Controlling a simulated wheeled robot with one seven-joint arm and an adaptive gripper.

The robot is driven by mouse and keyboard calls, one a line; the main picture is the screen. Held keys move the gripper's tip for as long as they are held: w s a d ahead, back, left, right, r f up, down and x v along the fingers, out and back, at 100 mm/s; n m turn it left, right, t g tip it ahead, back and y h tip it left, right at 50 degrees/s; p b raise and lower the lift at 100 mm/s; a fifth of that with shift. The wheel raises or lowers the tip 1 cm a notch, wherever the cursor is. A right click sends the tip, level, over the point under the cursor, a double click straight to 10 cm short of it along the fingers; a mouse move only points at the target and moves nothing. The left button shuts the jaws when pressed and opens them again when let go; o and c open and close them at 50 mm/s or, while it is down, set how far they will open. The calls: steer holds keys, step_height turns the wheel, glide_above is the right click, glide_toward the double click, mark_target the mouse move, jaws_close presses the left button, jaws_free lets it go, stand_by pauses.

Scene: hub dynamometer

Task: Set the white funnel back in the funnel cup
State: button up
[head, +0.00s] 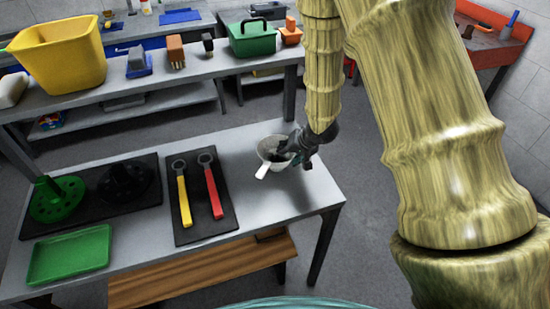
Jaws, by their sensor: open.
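The white funnel (264,168) is at the right end of the grey metal table. A pale round rim shows there, with a white narrow part sticking out at its lower left. I cannot tell whether the rim belongs to the funnel or to the funnel cup, and I cannot make out the cup separately. My gripper (294,154) is dark and open. It is at the right side of the rim, low over the table, and covers part of it. I cannot tell whether the fingers touch it.
A black mat (191,231) holds a yellow-handled tool (184,200) and a red-handled tool (214,192). Further left are a green disc (58,200), a black disc (125,181) and a green tray (69,256). A shelf behind holds a yellow bin (60,57). The table's front right is clear.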

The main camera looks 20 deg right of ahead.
jaws_close()
steer(key=shift+r, duration=0.1)
stand_by(0.3)
